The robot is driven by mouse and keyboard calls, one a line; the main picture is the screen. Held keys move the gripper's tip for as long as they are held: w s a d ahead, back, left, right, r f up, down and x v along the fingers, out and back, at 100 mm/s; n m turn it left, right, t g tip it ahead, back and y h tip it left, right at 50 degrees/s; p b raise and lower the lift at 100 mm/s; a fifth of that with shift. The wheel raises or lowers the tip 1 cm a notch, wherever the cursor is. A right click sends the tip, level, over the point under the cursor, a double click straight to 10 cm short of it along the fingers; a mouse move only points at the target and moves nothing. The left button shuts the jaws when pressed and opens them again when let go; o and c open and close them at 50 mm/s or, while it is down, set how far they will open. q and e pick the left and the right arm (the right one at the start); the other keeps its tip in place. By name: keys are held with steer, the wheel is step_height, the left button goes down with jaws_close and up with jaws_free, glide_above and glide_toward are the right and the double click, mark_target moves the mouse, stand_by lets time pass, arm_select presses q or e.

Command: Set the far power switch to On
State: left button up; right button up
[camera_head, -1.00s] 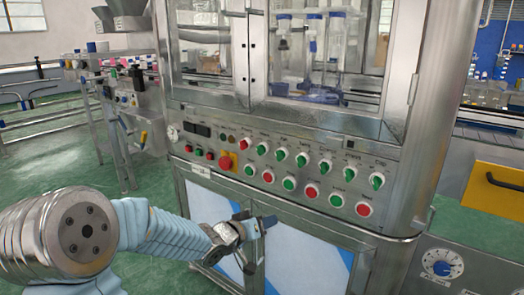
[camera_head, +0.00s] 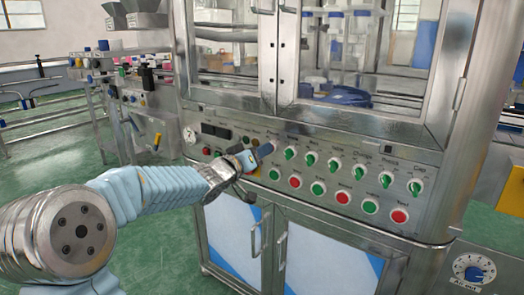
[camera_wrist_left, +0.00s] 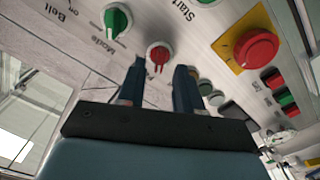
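The far power switch appears to be the red selector knob (camera_wrist_left: 158,54) on the white panel in the left wrist view. Its own label cannot be read, and its handle lies roughly up and down in that picture. My left gripper (camera_wrist_left: 158,73) is open, its two dark fingertips apart on either side of the knob, which shows beyond them. I cannot tell whether they reach around it. In the head view the left gripper (camera_head: 264,151) is against the panel's upper row and hides the red knob. My right gripper is not in view.
A green selector knob (camera_wrist_left: 116,19) is close beside the red one. A red emergency stop on a yellow plate (camera_wrist_left: 233,56) is on the other side. Several green knobs and push buttons fill the panel (camera_head: 330,176). Glass doors (camera_head: 360,60) stand above.

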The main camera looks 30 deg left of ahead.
arm_select(q)
steer(key=shift+w+d, duration=0.1)
steer(key=shift+w, duration=0.6)
jaws_close()
steer(key=shift+m, duration=0.3)
steer(key=shift+d+m+b, duration=0.15)
steer(key=shift+m+b, duration=1.15)
steer(key=shift+m, duration=1.5)
steer(key=shift+d+m+b, duration=0.15)
steer(key=shift+m+b, duration=1.1)
steer(key=shift+m, duration=1.55)
